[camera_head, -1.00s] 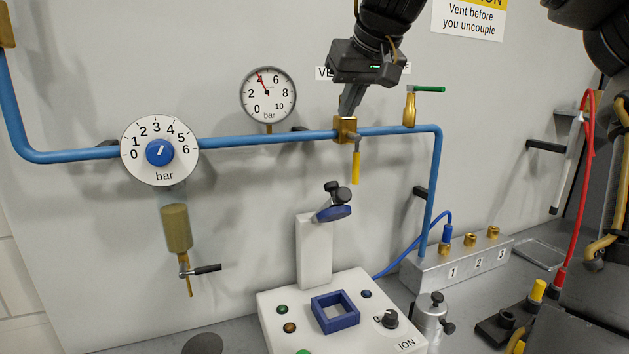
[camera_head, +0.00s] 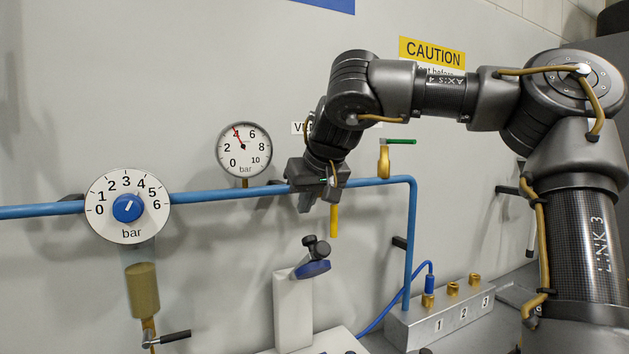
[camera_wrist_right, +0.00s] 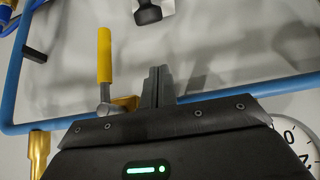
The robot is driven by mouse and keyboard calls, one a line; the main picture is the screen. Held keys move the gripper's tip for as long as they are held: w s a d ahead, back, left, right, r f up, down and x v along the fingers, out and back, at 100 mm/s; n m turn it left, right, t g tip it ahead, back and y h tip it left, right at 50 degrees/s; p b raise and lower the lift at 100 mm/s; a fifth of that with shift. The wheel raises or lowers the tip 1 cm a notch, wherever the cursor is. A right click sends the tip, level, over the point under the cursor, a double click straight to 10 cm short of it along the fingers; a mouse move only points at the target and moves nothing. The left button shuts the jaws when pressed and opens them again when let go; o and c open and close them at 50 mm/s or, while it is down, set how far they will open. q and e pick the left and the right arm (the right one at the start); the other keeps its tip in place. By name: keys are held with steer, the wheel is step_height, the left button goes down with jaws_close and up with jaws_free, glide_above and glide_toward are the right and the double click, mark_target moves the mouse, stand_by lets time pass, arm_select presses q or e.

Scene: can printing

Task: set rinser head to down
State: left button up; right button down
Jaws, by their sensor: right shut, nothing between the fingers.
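The rinser head appears to be the dark blue disc (camera_head: 313,269) with a black knob (camera_head: 316,248), on top of a white post (camera_head: 293,312). The disc is slightly tilted; I cannot tell which way its working face points. In the right wrist view a black knob (camera_wrist_right: 147,12) shows at the top edge, partly cut off. My right gripper (camera_head: 307,202) is up at the blue pipe, left of the yellow lever and above the rinser head, apart from it. Its fingers (camera_wrist_right: 158,80) are shut and empty. My left gripper is not in view.
A yellow valve lever (camera_head: 334,220) hangs down beside the gripper; it shows close in the wrist view (camera_wrist_right: 104,55). The blue pipe (camera_head: 230,193) runs along the wall. A dial (camera_head: 128,207) and gauge (camera_head: 244,148) stand left. A numbered metal block (camera_head: 440,318) stands right.

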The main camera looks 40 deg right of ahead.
mark_target(313, 236)
steer(key=f, duration=0.1)
steer(key=s+f, duration=0.1)
steer(key=shift+s+a+f+p, duration=0.15)
steer(key=shift+s+f+p, duration=0.15)
steer(key=shift+p, duration=0.1)
steer(key=shift+s+a+f, duration=0.2)
steer(key=shift+s+f, duration=0.1)
steer(key=shift+s, duration=0.05)
steer(key=shift+w+f, duration=0.1)
steer(key=shift+f, duration=0.05)
steer(key=shift+d+f, duration=0.1)
steer(key=shift+d, duration=0.05)
